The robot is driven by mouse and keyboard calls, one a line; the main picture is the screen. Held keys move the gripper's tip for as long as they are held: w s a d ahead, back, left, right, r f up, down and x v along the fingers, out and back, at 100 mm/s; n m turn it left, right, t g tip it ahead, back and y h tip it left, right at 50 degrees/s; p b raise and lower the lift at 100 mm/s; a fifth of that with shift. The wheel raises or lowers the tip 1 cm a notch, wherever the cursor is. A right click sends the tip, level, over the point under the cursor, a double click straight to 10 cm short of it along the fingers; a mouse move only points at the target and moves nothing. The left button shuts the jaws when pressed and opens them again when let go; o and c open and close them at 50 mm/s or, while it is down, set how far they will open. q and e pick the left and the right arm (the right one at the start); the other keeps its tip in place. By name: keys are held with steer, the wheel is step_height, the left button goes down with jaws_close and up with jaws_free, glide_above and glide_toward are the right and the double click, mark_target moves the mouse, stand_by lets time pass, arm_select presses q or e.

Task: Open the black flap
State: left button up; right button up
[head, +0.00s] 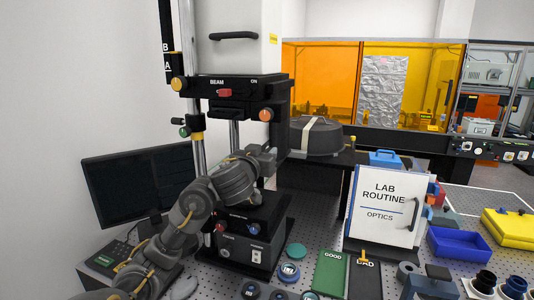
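The flatness interferometer is a tall white and black instrument (238,55) on the left half of the head view. My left arm reaches up from the lower left. My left gripper (264,160) is in front of the instrument's column, between head and base. Its fingers are too small and dark to read, and the wrist hides what lies behind.
A dark monitor (135,190) stands left. A round black case with a pale strap (316,136) is behind right. A white LAB ROUTINE board (384,208), a green GOOD folder (331,272), a blue tray (459,243) and several small round parts crowd the perforated bench.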

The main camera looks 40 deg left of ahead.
arm_select(q)
steer(key=shift+w+d, duration=0.15)
steer(key=shift+d, duration=0.1)
steer(key=shift+d+r, duration=0.1)
steer(key=shift+d, duration=0.05)
steer(key=shift+c, duration=0.8)
jaws_close()
